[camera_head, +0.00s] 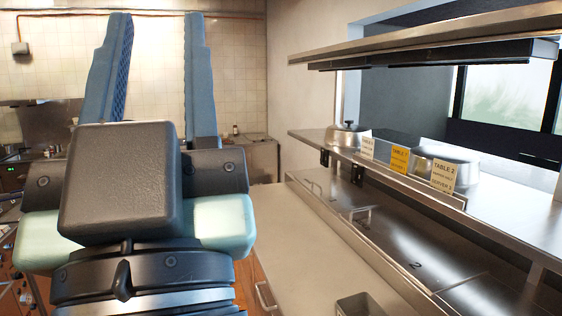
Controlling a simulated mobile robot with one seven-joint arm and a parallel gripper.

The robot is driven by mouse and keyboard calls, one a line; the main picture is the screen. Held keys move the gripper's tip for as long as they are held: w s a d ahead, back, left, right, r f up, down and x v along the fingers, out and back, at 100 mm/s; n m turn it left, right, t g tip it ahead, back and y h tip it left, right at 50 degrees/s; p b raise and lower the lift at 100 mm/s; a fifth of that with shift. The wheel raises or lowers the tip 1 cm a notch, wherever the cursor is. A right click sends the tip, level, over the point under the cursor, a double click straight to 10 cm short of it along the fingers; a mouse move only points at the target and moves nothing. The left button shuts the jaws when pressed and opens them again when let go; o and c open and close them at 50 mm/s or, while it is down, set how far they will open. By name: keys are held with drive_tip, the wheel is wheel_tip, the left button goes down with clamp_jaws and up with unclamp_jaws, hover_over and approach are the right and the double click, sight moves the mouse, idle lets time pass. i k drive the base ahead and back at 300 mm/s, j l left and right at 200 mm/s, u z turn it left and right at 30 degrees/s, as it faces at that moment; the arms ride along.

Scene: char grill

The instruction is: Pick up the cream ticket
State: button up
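Three tickets stand in a row along the front edge of the steel pass shelf, right of centre. The nearest is a pale cream-yellow ticket (443,176) reading "TABLE 2" and "SERVER 1". The middle one is an orange-yellow ticket (400,158). The farthest is a whitish ticket (367,146); which of the two pale ones is the cream ticket is hard to tell. My gripper (157,20) fills the left foreground, its two blue fingers pointing up and wide apart. Nothing shows between them. It is well left of the tickets and apart from them.
Metal domes (348,134) stand behind the tickets on the pass shelf (510,205). An upper shelf (430,38) hangs above it. Below lies a steel counter (310,225) with lidded wells (410,255) and a small container (362,304). Open space lies between my gripper and the shelf.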

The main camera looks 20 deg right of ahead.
sight(444, 173)
drive_tip(key=i+j+z, duration=0.1)
drive_tip(key=i+z, duration=0.35)
drive_tip(key=i+j+z, duration=0.25)
drive_tip(key=i+z, duration=0.2)
drive_tip(key=i+j+z, duration=0.35)
drive_tip(key=z, duration=0.15)
drive_tip(key=i+j+z, duration=0.25)
drive_tip(key=z, duration=0.15)
drive_tip(key=i+j+z, duration=0.2)
drive_tip(key=z, duration=0.25)
drive_tip(key=i+j+z, duration=0.1)
drive_tip(key=j+z, duration=0.3)
drive_tip(key=i+j+z, duration=0.1)
drive_tip(key=j+z, duration=0.35)
drive_tip(key=i+j+z, duration=0.1)
drive_tip(key=i+j, duration=0.1)
drive_tip(key=j, duration=0.25)
drive_tip(key=z, duration=0.05)
